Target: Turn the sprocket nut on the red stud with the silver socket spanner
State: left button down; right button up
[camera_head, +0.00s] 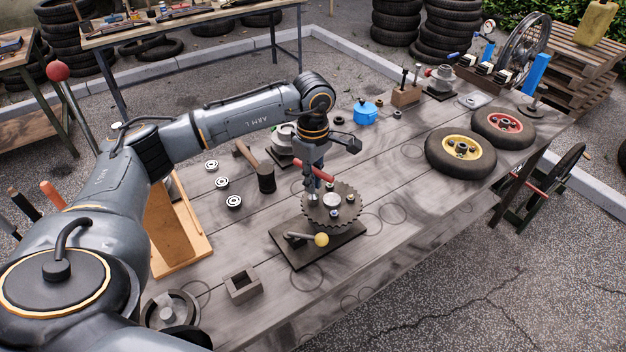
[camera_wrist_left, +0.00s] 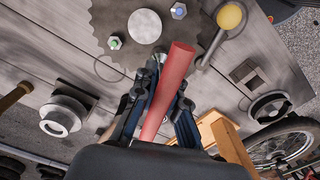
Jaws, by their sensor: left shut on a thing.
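The dark toothed sprocket (camera_head: 345,216) lies on a dark base plate on the workbench, with a pale round hub (camera_head: 331,201) in its middle. Nuts sit around the hub; in the left wrist view one has a green centre (camera_wrist_left: 115,43) and another a blue one (camera_wrist_left: 179,10). My left gripper (camera_head: 314,187) points down over the sprocket's left side, shut on the silver socket spanner (camera_head: 312,198), whose red bar (camera_wrist_left: 167,90) sticks out. The spanner's lower end meets the sprocket area; the red stud is hidden, so seating cannot be told. My right gripper is out of view.
A lever with a yellow knob (camera_head: 321,239) stands at the plate's front. A hammer (camera_head: 264,176) and several bearing rings (camera_head: 222,183) lie left. A blue pot (camera_head: 365,113) and two wheels (camera_head: 460,154) stand farther back and right. Bench right of the sprocket is clear.

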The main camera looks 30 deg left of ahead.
pick_arm(q)
jog(key=shift+r, duration=0.2)
jog(key=shift+r+p, duration=1.45)
jog(key=shift+r, duration=0.9)
